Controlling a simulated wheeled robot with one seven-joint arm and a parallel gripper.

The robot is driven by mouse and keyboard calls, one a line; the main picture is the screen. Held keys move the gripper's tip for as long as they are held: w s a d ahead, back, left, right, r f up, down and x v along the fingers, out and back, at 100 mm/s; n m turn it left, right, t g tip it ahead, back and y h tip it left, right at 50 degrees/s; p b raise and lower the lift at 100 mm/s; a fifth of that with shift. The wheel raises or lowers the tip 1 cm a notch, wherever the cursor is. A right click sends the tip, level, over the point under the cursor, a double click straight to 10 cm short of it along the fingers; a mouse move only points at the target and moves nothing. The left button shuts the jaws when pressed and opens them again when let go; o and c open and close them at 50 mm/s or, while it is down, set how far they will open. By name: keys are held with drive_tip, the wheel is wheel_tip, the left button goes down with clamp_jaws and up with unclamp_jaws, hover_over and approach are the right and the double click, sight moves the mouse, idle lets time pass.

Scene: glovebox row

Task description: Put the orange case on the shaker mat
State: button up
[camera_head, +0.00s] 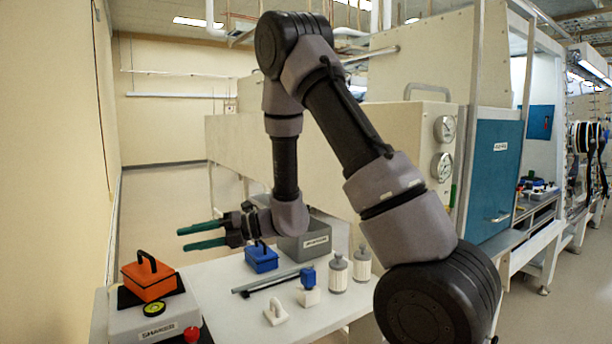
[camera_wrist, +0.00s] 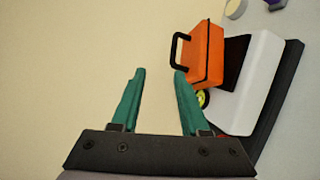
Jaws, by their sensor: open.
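The orange case (camera_head: 149,279) with a black handle rests on the dark shaker mat (camera_head: 180,286) on top of the shaker (camera_head: 158,321) at the lower left. In the wrist view the case (camera_wrist: 207,54) lies right of my fingers, and part of the dark mat (camera_wrist: 234,62) shows beside it. My gripper (camera_head: 180,239) has green fingers, spread apart and empty, above and behind the case in the head view. It also shows in the wrist view (camera_wrist: 158,75). The case stands apart from the fingers. Its underside is hidden.
A white table (camera_head: 222,306) holds a blue case (camera_head: 262,259), a grey bin (camera_head: 300,244), a dark rod, two white canisters (camera_head: 338,273) and small white fixtures. The shaker carries a yellow-green round dial (camera_head: 154,309) and a red knob (camera_head: 192,334). A wall stands at left.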

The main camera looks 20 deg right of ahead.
drive_tip(key=s+d+r+n+g+h, duration=0.35)
drive_tip(key=s+d+r+n, duration=0.7)
drive_tip(key=n, duration=0.55)
drive_tip(key=s+d+r+n+t+h, duration=0.3)
drive_tip(key=d+r+n+t+h, duration=0.1)
drive_tip(key=d+n, duration=0.3)
drive_tip(key=s+d+r+n+t+h, duration=0.3)
drive_tip(key=d+n+h, duration=0.3)
drive_tip(key=d, duration=0.4)
drive_tip(key=shift+s+r+n+t, duration=0.3)
drive_tip(key=shift+r+n+t, duration=0.45)
drive_tip(key=shift+r+n, duration=0.15)
drive_tip(key=shift+h, duration=0.25)
